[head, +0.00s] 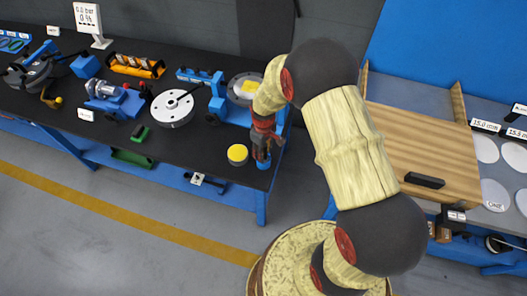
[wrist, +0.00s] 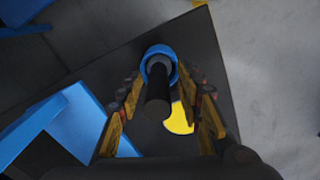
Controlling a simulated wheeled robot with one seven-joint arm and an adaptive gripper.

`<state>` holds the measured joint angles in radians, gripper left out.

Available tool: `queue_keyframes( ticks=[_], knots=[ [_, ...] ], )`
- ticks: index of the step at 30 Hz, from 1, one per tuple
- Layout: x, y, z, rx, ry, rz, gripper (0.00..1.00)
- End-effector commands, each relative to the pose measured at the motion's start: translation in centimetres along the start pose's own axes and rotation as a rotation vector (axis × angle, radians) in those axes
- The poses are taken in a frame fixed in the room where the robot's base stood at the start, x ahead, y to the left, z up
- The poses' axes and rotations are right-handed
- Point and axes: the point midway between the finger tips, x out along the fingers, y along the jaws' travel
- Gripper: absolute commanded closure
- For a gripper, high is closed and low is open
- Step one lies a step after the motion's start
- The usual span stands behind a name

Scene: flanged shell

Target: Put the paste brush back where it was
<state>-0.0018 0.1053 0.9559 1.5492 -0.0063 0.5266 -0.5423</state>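The paste brush shows as a dark round handle (wrist: 158,92), standing in a blue round holder (wrist: 152,52) in the wrist view. In the head view the blue holder (head: 263,163) is at the right front corner of the black bench, just below my gripper (head: 262,146). My gripper (wrist: 161,82) is open in the wrist view, its fingers on both sides of the handle with visible gaps. The brush's lower end is hidden inside the holder. A black tin with a yellow top (head: 238,154) stands left of the holder; the yellow also shows in the wrist view (wrist: 179,118).
The black bench (head: 190,151) carries a grey flanged disc (head: 173,106), a blue stand (head: 217,102) and a green block (head: 140,134). A blue upright is close to my gripper. Right of my arm is a wooden tray (head: 440,160) on another table.

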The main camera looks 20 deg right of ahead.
Motion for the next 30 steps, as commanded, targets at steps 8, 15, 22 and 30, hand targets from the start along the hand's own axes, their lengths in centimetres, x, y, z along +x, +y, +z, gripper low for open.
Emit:
queue_keyframes(
  ticks=[8, 15, 22, 30],
  knots=[
    [-3.3, 0.1, -0.1, 0.0, 0.004, 0.003, 0.64],
    [-8.2, 0.1, -0.1, 0.0, 0.003, 0.002, 0.64],
    [-11.3, 0.0, -0.1, 0.0, 0.001, 0.001, 0.64],
    [-17.5, -0.3, 0.5, 0.056, 0.052, 0.029, 0.64]
  ],
)
